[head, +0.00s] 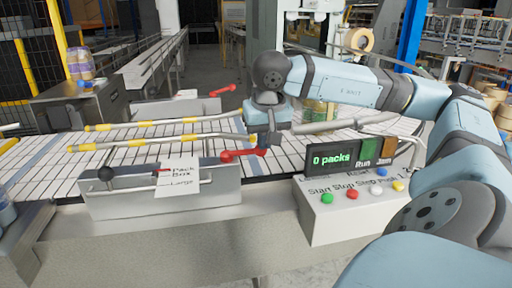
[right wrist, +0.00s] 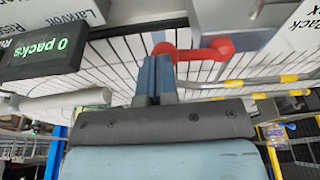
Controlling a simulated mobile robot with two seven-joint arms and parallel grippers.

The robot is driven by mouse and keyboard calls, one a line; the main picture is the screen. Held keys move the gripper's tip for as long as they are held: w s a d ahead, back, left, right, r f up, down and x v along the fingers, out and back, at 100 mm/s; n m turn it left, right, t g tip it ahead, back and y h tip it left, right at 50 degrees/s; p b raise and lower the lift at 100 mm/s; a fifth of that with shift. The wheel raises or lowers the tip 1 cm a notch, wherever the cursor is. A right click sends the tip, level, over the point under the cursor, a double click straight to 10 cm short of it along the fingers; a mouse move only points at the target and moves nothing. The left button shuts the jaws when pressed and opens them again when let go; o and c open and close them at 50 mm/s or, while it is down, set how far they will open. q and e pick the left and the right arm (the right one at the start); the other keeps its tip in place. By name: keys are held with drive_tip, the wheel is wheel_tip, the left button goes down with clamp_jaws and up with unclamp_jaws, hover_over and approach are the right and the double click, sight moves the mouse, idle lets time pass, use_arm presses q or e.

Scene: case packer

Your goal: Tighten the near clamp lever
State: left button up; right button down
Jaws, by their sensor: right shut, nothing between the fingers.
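The near clamp lever (head: 240,155) is a red handle with rounded ends, lying roughly level at the right end of the near guide-rail bracket (head: 140,192). It also shows in the right wrist view (right wrist: 205,53), just beyond my fingertips. My right gripper (head: 264,147) points down by the lever's right end, its fingers shut together and empty. In the right wrist view the fingers (right wrist: 157,68) overlap the lever's left end; I cannot tell whether they touch it. My left gripper is not in view.
A second red lever (head: 223,90) sits on the far bracket (head: 180,109). Yellow-banded guide rails (head: 150,141) run above the slatted conveyor (head: 60,165). A control box (head: 345,212) with coloured buttons and a display reading "0 packs" (head: 340,160) stands right of the lever.

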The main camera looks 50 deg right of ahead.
drive_tip(key=shift+w+d+b, duration=0.15)
drive_tip(key=shift+d+b, duration=0.25)
drive_tip(key=shift+b, duration=0.15)
idle(0.7)
drive_tip(key=shift+w+d+b, duration=0.3)
drive_tip(key=shift+d+b, duration=0.2)
drive_tip(key=shift+d, duration=0.1)
idle(2.1)
idle(0.5)
